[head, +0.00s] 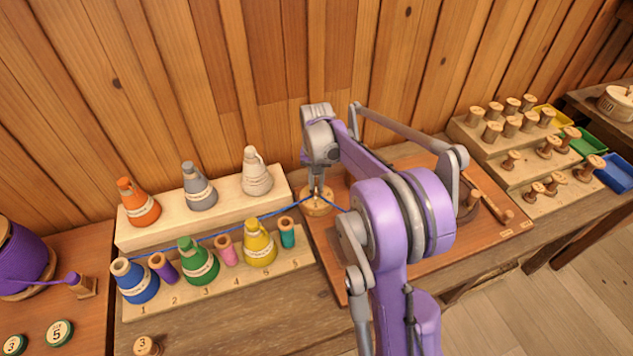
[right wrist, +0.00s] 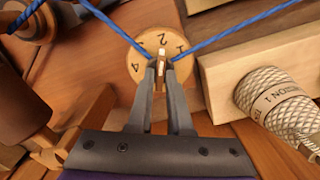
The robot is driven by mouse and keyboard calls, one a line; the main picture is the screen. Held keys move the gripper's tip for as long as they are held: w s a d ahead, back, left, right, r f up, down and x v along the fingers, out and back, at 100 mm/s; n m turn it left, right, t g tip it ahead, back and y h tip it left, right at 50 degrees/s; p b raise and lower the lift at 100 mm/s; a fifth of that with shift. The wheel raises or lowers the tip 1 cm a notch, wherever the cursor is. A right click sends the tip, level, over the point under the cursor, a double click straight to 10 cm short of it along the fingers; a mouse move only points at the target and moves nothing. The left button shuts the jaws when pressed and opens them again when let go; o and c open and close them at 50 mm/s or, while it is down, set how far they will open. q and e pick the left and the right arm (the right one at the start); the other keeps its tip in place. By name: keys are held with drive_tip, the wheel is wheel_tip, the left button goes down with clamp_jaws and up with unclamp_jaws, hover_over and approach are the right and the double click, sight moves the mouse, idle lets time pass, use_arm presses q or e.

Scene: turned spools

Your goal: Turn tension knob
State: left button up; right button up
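The tension knob is a round wooden dial (head: 318,205) near the back left of the brown board. In the right wrist view the dial (right wrist: 136,68) shows the numbers 1, 2 and 4, and a raised pale grip bar stands across its middle. My right gripper (right wrist: 161,66) points down over it, with one finger on each side of the bar, closed against it. A blue thread (head: 265,215) runs to the knob from both sides. My left gripper is not in view.
Numbered thread cones and small spools stand in a rack (head: 222,277) at left, with more cones on a raised shelf (head: 285,193) behind. A stepped rack (head: 475,140) of wooden spools and coloured bins (head: 577,141) are at right. My right arm covers the board's middle.

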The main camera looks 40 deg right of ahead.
clamp_jaws()
drive_tip(key=shift+n, duration=0.4)
drive_tip(key=n, duration=0.3)
drive_tip(key=shift+n+b, duration=0.3)
drive_tip(key=shift+b, duration=0.1)
drive_tip(key=n, duration=0.5)
drive_tip(key=shift+n+b, duration=0.3)
drive_tip(key=shift+b, duration=0.05)
drive_tip(key=n, duration=0.5)
drive_tip(key=shift+n, duration=2.5)
